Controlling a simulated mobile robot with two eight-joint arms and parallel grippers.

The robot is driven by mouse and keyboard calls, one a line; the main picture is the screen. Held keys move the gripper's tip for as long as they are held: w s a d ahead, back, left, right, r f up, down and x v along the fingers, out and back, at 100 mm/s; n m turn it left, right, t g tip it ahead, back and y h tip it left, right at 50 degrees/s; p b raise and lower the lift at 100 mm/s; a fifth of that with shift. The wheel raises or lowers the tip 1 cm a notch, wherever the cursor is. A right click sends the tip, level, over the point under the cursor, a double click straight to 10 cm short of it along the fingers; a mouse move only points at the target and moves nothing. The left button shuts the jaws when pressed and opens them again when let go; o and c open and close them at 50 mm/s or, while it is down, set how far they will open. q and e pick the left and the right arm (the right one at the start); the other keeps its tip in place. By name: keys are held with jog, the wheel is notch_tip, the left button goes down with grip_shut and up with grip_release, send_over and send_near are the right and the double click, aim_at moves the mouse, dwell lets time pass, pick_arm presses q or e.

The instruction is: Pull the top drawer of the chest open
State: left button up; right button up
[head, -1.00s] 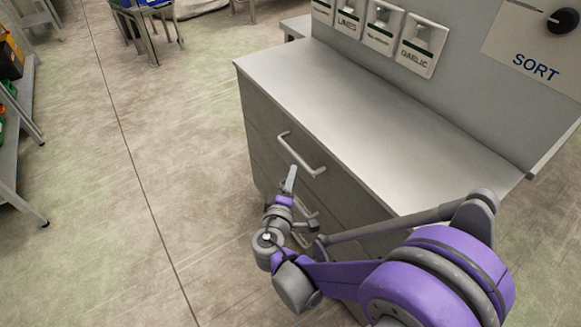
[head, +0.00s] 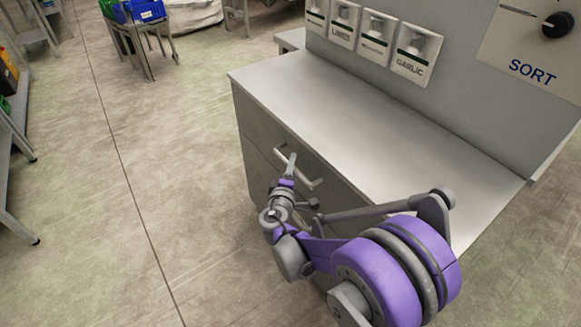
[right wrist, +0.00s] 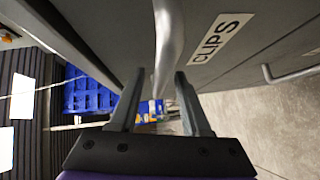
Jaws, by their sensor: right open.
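The grey chest (head: 255,125) stands at the right of the head view, its drawer front facing left. The top drawer's bar handle (head: 312,182) is partly hidden behind my right gripper (head: 289,166). The drawer looks shut, flush with the front. In the right wrist view the handle (right wrist: 168,45) runs down between the two fingers of my right gripper (right wrist: 160,85). The fingers are open, one on each side of the bar, and I cannot tell whether they touch it. A "CLIPS" label (right wrist: 221,38) is on the drawer front. My left gripper is not in view.
A second handle (right wrist: 292,73) lies to the right in the wrist view. The chest top (head: 370,130) is bare, with a label panel (head: 460,90) behind it. Floor left of the chest is clear. A stand with bins (head: 140,30) is farther back.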

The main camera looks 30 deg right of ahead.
grip_shut()
dwell(1.4)
